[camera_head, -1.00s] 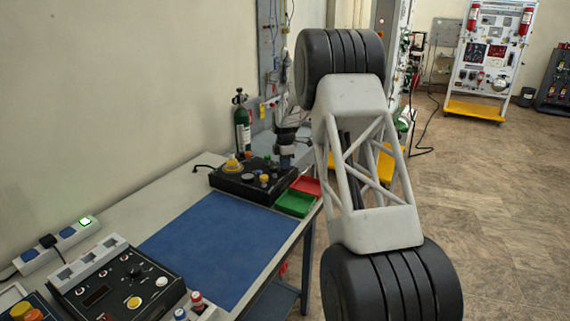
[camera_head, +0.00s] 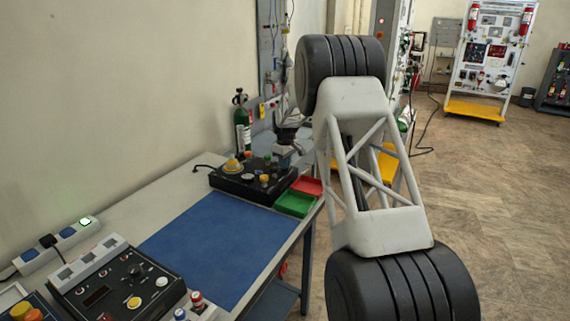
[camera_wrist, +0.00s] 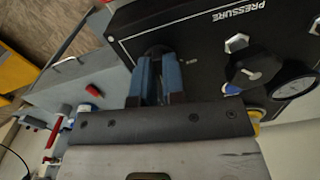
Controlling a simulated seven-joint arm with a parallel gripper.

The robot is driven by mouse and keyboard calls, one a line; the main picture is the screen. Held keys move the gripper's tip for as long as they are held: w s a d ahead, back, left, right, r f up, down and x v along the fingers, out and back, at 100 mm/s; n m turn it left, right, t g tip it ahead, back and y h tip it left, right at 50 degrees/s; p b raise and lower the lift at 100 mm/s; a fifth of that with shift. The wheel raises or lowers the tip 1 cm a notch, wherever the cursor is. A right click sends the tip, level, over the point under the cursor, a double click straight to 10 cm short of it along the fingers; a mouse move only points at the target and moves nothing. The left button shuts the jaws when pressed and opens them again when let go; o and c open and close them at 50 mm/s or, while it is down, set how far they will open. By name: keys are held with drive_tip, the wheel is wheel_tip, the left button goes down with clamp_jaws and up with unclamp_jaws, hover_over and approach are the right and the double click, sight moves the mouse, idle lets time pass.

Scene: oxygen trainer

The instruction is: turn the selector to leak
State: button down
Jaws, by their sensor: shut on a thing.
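The black trainer box (camera_head: 235,182) stands at the far end of the table, with several knobs and buttons on top. In the wrist view its black panel (camera_wrist: 205,25) carries the word PRESSURE. My gripper (camera_wrist: 158,72) has its blue fingers closed around a dark round knob (camera_wrist: 157,50) near the panel's edge. This seems to be the selector; its pointer and any leak mark are hidden or unreadable. In the head view my gripper (camera_head: 284,155) is at the box's right rear part, partly behind my arm.
Beside the held knob are another black knob (camera_wrist: 254,68) and a round gauge (camera_wrist: 293,80). A green tray (camera_head: 295,204) and a red tray (camera_head: 308,185) sit right of the box. A green cylinder (camera_head: 242,130) stands behind it. The blue mat (camera_head: 215,245) is clear.

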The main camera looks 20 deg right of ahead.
drive_tip(key=m, duration=0.5)
drive_tip(key=shift+m, duration=2.6)
drive_tip(key=c, duration=1.2)
unclamp_jaws()
drive_tip(key=shift+r, duration=0.1)
drive_tip(key=shift+r, duration=3.8)
